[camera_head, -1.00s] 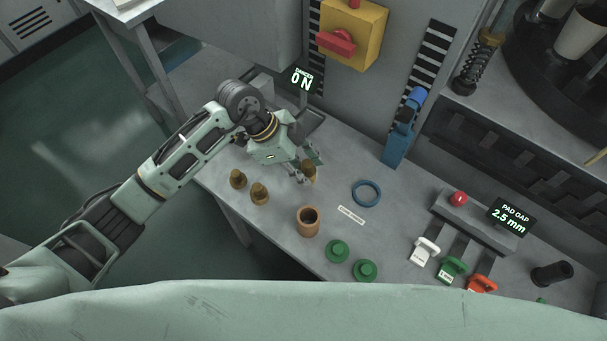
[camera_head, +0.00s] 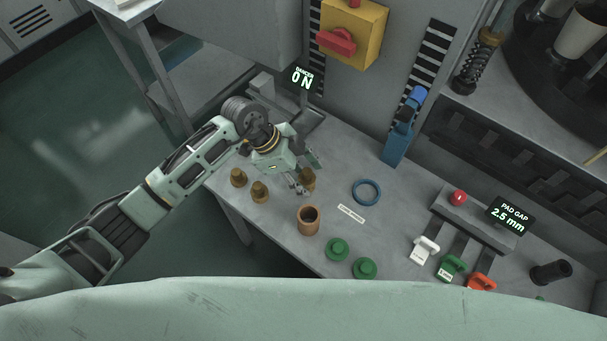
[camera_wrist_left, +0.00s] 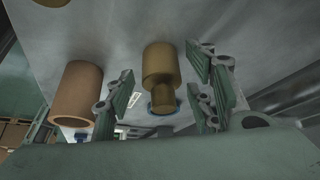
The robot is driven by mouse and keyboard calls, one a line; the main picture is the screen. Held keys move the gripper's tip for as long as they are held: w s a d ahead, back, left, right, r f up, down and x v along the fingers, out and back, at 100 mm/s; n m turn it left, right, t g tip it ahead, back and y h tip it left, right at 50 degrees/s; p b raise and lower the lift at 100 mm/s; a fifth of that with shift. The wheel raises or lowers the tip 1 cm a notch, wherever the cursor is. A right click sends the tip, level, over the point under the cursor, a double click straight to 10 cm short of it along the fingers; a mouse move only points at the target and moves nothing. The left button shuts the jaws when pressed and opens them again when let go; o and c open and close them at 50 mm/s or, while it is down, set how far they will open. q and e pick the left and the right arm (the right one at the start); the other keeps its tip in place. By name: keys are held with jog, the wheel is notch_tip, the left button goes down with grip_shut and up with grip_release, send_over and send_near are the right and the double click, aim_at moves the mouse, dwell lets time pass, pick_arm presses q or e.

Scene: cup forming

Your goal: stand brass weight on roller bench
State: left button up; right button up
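A brass weight (camera_head: 308,181) is at the fingers of my left gripper (camera_head: 301,184), on the grey bench (camera_head: 335,240). In the left wrist view the brass weight (camera_wrist_left: 161,72) is between the two fingers, its narrow knob towards the camera. A gap shows between it and each finger, so the left gripper (camera_wrist_left: 160,98) looks open around it. Whether its base touches the bench is hard to see. Two more brass weights (camera_head: 238,178) (camera_head: 260,192) stand to the left on the bench. My right gripper is not in view.
A copper-coloured cup (camera_head: 308,221) stands close in front of the gripper. A blue ring (camera_head: 366,193) and a small label (camera_head: 351,214) lie to the right. Two green pieces (camera_head: 337,250) (camera_head: 365,268) are nearer the front edge. A blue lever (camera_head: 398,145) stands behind.

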pick_arm(q)
jog(key=shift+r, duration=0.1)
jog(key=v, duration=1.2)
